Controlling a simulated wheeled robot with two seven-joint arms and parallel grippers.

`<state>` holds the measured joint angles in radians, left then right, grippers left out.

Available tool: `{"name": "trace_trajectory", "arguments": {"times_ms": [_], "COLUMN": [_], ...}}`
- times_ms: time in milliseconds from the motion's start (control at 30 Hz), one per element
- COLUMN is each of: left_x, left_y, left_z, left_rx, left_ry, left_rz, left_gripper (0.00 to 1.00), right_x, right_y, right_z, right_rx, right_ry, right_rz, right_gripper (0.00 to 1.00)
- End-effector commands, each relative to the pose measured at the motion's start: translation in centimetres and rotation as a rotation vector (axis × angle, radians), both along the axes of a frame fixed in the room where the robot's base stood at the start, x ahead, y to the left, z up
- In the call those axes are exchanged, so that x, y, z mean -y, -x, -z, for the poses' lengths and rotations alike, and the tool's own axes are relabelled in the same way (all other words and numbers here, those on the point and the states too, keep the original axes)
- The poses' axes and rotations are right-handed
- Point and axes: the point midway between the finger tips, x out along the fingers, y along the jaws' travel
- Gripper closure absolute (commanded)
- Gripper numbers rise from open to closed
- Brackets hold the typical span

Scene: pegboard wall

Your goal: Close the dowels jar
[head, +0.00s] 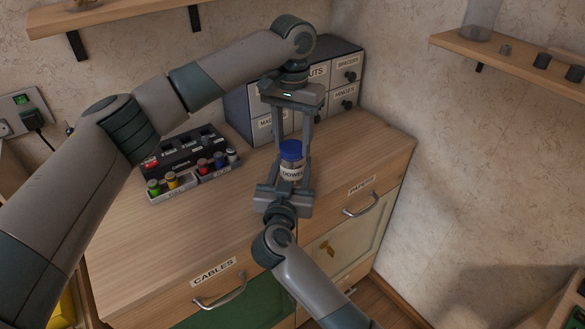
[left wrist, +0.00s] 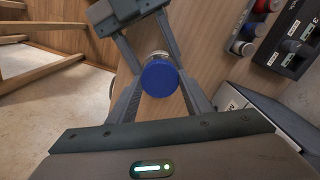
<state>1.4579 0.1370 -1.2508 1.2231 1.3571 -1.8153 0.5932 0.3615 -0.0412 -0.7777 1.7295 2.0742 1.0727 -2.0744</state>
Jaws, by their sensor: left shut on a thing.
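The dowels jar (head: 291,174) is upright, with a label that reads DOWEL, near the counter's front edge. Its blue lid (head: 291,149) sits on top of the jar and looks level; it also shows from above in the left wrist view (left wrist: 160,79). I cannot tell whether it is screwed down. My left gripper (head: 293,152) reaches down from above, shut on the lid with a finger on each side. My right gripper (head: 287,186) comes from the front, low around the jar's body. Its fingertips are partly hidden, so its grip is unclear.
A grey drawer cabinet (head: 318,72) stands close behind my left gripper. A black holder (head: 185,150) with small coloured jars is to the left. The wooden counter (head: 190,235) is bare at front left. Wall shelves hang at upper left and upper right.

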Motion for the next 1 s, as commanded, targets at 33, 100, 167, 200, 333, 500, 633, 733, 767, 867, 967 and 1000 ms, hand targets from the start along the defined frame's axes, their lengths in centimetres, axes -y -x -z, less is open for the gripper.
{"name": "trace_trajectory", "arguments": {"times_ms": [33, 100, 167, 200, 333, 500, 633, 733, 767, 867, 967, 1000], "left_x": [0.01, 0.01, 0.01, 0.0, -0.01, -0.01, 0.0, 0.01, 0.01, 0.0, -0.02, -0.02], "left_y": [-0.03, -0.02, -0.03, -0.03, -0.03, -0.04, -0.04, -0.03, -0.03, -0.02, -0.03, -0.03], "left_z": [0.01, 0.0, 0.02, 0.05, 0.03, 0.03, 0.04, 0.06, 0.06, 0.08, 0.1, 0.1], "left_rx": [0.001, 0.001, 0.001, 0.001, 0.001, 0.002, 0.003, 0.003, 0.003, 0.002, 0.002, 0.002], "left_ry": [0.0, 0.001, 0.002, 0.001, 0.001, -0.001, 0.001, 0.001, 0.001, 0.001, 0.0, 0.0], "left_rz": [0.066, 0.17, 0.259, 0.318, 0.512, 0.766, 0.961, 1.111, 1.155, 1.306, 1.457, 1.517], "left_gripper": [0.81, 0.81, 0.81, 0.81, 0.81, 0.81, 0.81, 0.81, 0.81, 0.81, 0.81, 0.81], "right_x": [-0.06, -0.06, -0.06, -0.06, -0.05, -0.05, -0.05, -0.05, -0.05, -0.05, -0.05, -0.05], "right_y": [0.03, 0.03, 0.03, 0.03, 0.03, 0.03, 0.03, 0.03, 0.03, 0.03, 0.04, 0.04], "right_z": [0.0, 0.0, 0.0, 0.0, 0.0, 0.0, 0.01, 0.0, 0.01, 0.01, 0.0, 0.0], "right_rx": [0.0, 0.0, 0.0, 0.0, 0.0, 0.0, 0.0, 0.0, 0.0, 0.0, 0.0, 0.0], "right_ry": [0.0, 0.0, 0.0, 0.0, 0.0, 0.0, 0.0, 0.0, 0.0, 0.0, 0.0, 0.0], "right_rz": [-0.001, -0.001, -0.001, -0.001, -0.001, -0.001, -0.001, -0.001, -0.001, -0.001, -0.001, -0.001], "right_gripper": [1.0, 1.0, 1.0, 1.0, 1.0, 1.0, 1.0, 1.0, 1.0, 1.0, 1.0, 1.0]}}
